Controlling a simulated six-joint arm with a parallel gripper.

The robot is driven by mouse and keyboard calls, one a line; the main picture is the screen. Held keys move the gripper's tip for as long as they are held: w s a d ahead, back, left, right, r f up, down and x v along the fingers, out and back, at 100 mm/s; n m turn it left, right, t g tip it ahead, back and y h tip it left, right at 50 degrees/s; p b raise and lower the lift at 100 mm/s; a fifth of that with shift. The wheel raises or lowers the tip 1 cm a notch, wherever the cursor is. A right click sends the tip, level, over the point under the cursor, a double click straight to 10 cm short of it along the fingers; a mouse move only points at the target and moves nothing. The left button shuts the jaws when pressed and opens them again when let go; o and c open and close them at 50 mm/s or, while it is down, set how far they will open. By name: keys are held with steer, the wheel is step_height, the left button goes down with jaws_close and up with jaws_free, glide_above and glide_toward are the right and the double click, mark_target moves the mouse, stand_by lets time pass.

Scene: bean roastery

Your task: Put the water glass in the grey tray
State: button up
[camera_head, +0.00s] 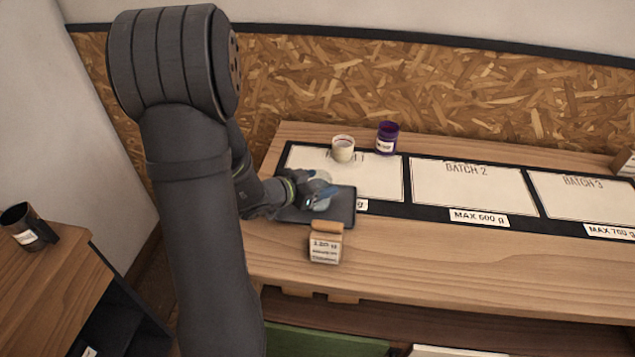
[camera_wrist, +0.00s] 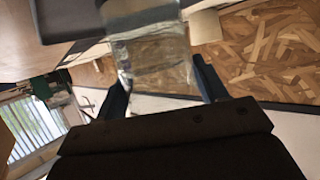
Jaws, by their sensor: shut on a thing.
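The water glass (camera_wrist: 152,55) is clear and sits between the two fingers of my gripper (camera_wrist: 160,95) in the wrist view. My gripper (camera_head: 318,196) is shut on it. In the head view the glass shows only as a pale patch, partly hidden by the fingers. The grey tray (camera_head: 342,209) is dark and flat, at the left front of the batch mat. My gripper and the glass are over the tray in the picture; I cannot tell whether the glass touches it. A dark flat shape at the wrist view's upper left may be the tray.
A white cup (camera_head: 343,149) and a purple jar (camera_head: 387,138) stand behind the tray. A labelled block with a wooden top (camera_head: 326,243) stands just in front of it. A black mug (camera_head: 28,227) is on the left side table. The batch 2 panel (camera_head: 470,187) is clear.

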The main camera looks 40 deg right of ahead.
steer(key=shift+f, duration=0.1)
steer(key=o, duration=1.3)
steer(key=shift+a+r, duration=0.2)
steer(key=v, duration=1.1)
steer(key=shift+a+r, duration=0.1)
steer(key=shift+a, duration=0.2)
steer(key=shift+d, duration=0.1)
steer(key=x, duration=1.2)
steer(key=shift+s, duration=0.1)
steer(key=shift+r, duration=0.4)
